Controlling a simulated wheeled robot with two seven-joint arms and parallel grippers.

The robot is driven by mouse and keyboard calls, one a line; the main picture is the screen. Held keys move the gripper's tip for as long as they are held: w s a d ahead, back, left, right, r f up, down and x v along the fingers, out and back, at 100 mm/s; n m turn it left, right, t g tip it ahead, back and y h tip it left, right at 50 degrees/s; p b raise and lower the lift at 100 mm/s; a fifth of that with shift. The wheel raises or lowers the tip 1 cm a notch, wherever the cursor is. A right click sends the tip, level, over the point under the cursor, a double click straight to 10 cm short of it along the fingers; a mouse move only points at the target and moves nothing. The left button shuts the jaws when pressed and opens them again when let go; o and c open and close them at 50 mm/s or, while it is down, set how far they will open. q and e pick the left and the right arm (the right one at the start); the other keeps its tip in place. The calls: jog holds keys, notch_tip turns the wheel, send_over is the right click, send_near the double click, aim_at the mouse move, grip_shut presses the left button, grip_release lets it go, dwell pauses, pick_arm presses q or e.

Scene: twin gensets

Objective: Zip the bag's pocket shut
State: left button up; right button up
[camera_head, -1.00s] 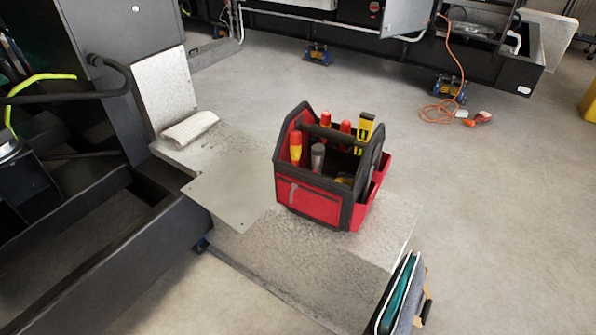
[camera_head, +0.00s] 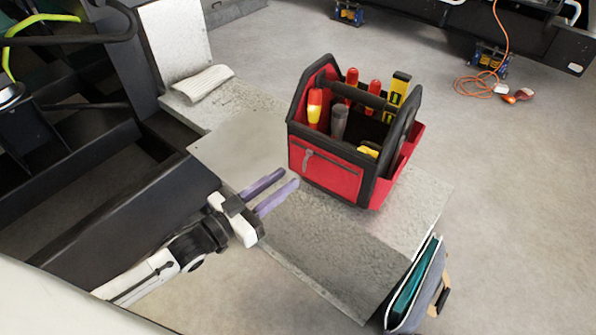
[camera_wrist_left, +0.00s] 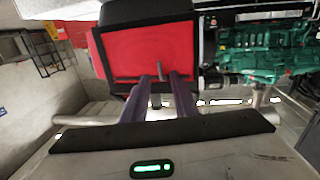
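The bag is a red and black open-topped tool bag (camera_head: 330,172) standing upright on a grey metal sheet. Its red front pocket (camera_head: 332,178) has a zip line along the top, with a small grey pull (camera_head: 308,157) near the left end. My left gripper (camera_head: 290,177) is in front of the pocket, its two purple fingers open with a narrow gap and apart from the bag. In the left wrist view the pull (camera_wrist_left: 158,70) appears between the fingertips (camera_wrist_left: 162,76), against the red panel (camera_wrist_left: 148,52). My right gripper is not in view.
Screwdrivers (camera_head: 315,105) and a yellow level (camera_head: 398,90) stick up from the bag. A rolled white cloth (camera_head: 202,83) lies at the sheet's back left. A grey case with teal contents (camera_head: 412,290) stands at the front right. Dark frame beams (camera_head: 130,225) border the left.

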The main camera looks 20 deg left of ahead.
aim_at(306, 162)
pick_arm(q)
jog(key=x, duration=0.5)
jog(key=shift+w+d, duration=0.15)
jog(key=shift+w, duration=0.1)
grip_shut()
dwell(1.2)
